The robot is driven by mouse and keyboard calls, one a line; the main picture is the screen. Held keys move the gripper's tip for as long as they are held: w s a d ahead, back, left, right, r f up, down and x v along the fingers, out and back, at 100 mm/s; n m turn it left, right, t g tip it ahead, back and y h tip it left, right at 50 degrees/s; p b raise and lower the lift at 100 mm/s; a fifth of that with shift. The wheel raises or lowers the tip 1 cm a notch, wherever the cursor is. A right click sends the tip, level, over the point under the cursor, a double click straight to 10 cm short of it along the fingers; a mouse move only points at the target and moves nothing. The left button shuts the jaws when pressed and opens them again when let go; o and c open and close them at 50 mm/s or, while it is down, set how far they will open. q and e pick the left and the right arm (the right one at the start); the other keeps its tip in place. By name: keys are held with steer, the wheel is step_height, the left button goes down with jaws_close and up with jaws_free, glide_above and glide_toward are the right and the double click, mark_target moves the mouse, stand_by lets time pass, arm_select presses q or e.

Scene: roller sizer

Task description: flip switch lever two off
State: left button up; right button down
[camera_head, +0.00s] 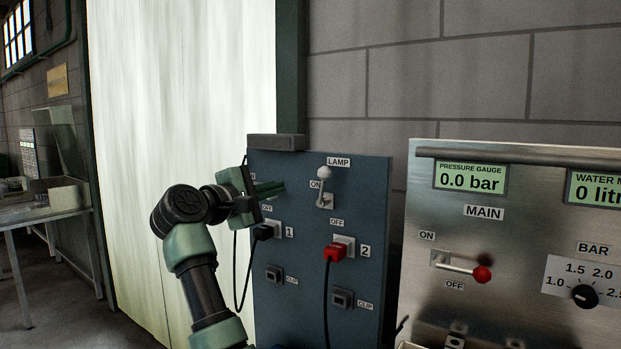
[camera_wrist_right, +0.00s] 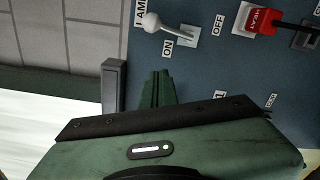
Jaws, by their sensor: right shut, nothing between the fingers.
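Switch lever two (camera_head: 324,187) is in the right column of the blue panel (camera_head: 310,255), above the red plug and the number 2. Its white ball knob points up, beside the ON label; the OFF label is below. In the wrist view the lever (camera_wrist_right: 170,28) shows at the top, with its knob toward the LAMP label. My right gripper (camera_head: 276,188) is in front of the panel's left column, left of lever two and apart from it. Its green fingers (camera_wrist_right: 157,90) are shut and empty. The gripper hides the left column's switch. My left gripper is not in view.
A red plug (camera_head: 337,251) with a hanging cable sits below lever two; a black plug (camera_head: 263,231) sits in socket 1. A steel panel (camera_head: 520,225) stands to the right, with a red-knobbed MAIN lever (camera_head: 480,274). A grey block (camera_head: 276,142) tops the blue panel.

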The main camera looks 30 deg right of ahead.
mark_target(311, 177)
steer(key=p+x, duration=0.1)
steer(key=x, duration=0.2)
steer(key=p+x, duration=0.2)
steer(key=x, duration=0.2)
steer(key=p+x, duration=0.2)
steer(key=x, duration=0.1)
steer(key=shift+s+d+r, duration=0.1)
steer(key=shift+d+r, duration=0.15)
steer(key=shift+s+a+r+p, duration=0.1)
steer(key=shift+s+r+p, duration=0.1)
steer(key=shift+s+p, duration=0.3)
steer(key=shift+s+r+p, duration=0.15)
steer(key=shift+s+p, duration=0.05)
steer(key=shift+s, duration=1.15)
